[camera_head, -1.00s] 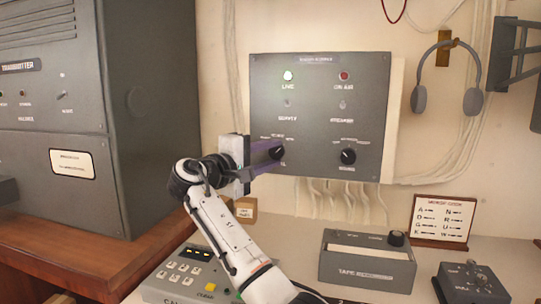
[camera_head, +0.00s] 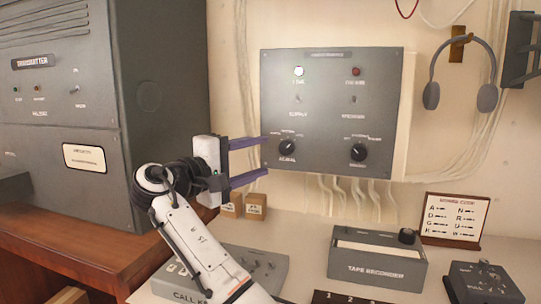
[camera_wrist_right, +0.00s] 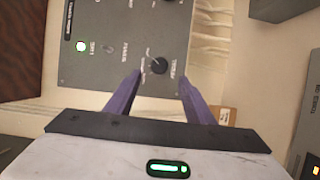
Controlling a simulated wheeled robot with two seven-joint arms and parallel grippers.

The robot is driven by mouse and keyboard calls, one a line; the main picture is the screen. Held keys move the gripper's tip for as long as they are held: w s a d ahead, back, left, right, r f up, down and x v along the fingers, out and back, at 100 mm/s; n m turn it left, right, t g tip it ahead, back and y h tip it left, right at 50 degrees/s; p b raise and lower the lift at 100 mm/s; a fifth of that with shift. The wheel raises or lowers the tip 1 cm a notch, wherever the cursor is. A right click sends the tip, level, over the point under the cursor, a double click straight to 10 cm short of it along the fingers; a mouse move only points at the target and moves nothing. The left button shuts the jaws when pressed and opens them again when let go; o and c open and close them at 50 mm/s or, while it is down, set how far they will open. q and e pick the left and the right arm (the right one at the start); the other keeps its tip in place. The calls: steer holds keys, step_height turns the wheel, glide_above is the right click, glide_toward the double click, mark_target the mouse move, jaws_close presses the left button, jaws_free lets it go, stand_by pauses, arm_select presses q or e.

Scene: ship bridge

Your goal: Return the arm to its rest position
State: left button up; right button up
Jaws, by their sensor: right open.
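My right gripper (camera_head: 266,158) is open and empty, with two purple fingers spread apart. It stands left of and slightly below the left knob (camera_head: 287,147) on the grey wall panel (camera_head: 325,115). In the right wrist view the open fingers (camera_wrist_right: 158,92) point towards the panel, with a black knob (camera_wrist_right: 158,66) seen between and beyond them. No finger appears to touch the knob. The white right arm (camera_head: 195,240) comes up from the bottom of the head view. My left gripper is not in view.
The grey transmitter cabinet (camera_head: 165,120) stands at left on a wooden desk. Below the arm is a keypad box (camera_head: 262,265). A tape recorder (camera_head: 375,264), a morse code card (camera_head: 453,220) and a small box (camera_head: 485,285) stand to the right. Headphones (camera_head: 432,95) hang on the wall.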

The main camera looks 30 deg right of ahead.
steer(key=shift+v, duration=0.85)
